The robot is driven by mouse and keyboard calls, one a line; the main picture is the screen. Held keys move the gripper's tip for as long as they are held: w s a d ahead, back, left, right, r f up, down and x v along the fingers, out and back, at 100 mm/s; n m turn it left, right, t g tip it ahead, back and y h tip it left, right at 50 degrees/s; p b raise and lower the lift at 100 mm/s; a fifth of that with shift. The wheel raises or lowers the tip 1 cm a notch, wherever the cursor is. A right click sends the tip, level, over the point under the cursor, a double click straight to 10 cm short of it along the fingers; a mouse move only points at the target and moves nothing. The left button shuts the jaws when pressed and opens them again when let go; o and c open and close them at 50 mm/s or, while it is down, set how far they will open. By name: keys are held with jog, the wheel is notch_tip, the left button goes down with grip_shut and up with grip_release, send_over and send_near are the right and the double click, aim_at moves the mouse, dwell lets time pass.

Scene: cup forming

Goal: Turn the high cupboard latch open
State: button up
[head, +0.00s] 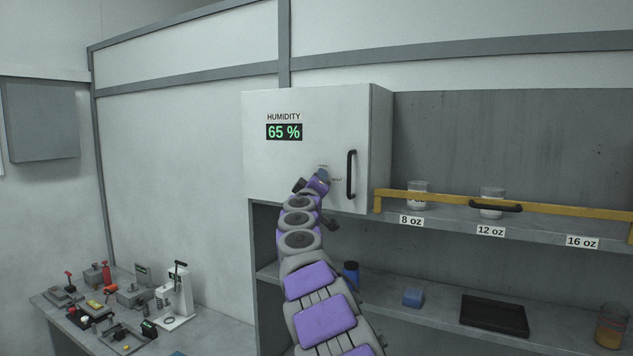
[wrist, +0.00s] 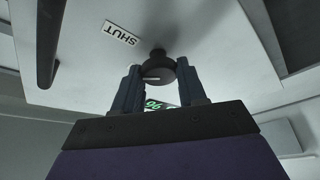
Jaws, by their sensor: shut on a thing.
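The high cupboard (head: 300,160) is a white box on the wall with a "HUMIDITY 65 %" display and a black vertical handle (head: 351,174) on its door. The latch (wrist: 158,66) is a dark round knob with a pale line on it, seen in the wrist view. A "SHUT" label (wrist: 120,34) is beside it on the door. My gripper (wrist: 158,80) has its two fingers on either side of the knob, shut on it. In the head view my gripper (head: 322,176) is at the door's lower part, left of the handle, and the arm mostly hides the latch.
A shelf right of the cupboard holds clear cups (head: 418,194) behind a yellow bar (head: 520,206). A lower shelf holds a blue block (head: 413,297) and a black tray (head: 494,315). A bench (head: 190,335) at lower left carries several small tools.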

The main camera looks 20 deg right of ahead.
jog(key=n+g+y+p, duration=0.1)
jog(key=n+p, duration=0.2)
jog(key=p, duration=0.2)
jog(key=n+y+p, duration=0.1)
jog(key=n+p, duration=0.3)
jog(key=p, duration=0.1)
jog(key=n+g+y+p, duration=0.1)
jog(key=n+p, duration=0.3)
jog(key=p, duration=0.2)
jog(key=shift+a+g, duration=0.1)
jog(key=shift+g, duration=0.2)
jog(key=shift+f, duration=0.15)
jog(key=o, duration=1.1)
jog(key=shift+w, duration=0.25)
jog(key=shift+c, duration=0.2)
jog(key=shift+s+r, duration=0.2)
jog(key=shift+s, duration=0.1)
jog(key=shift+a, duration=0.15)
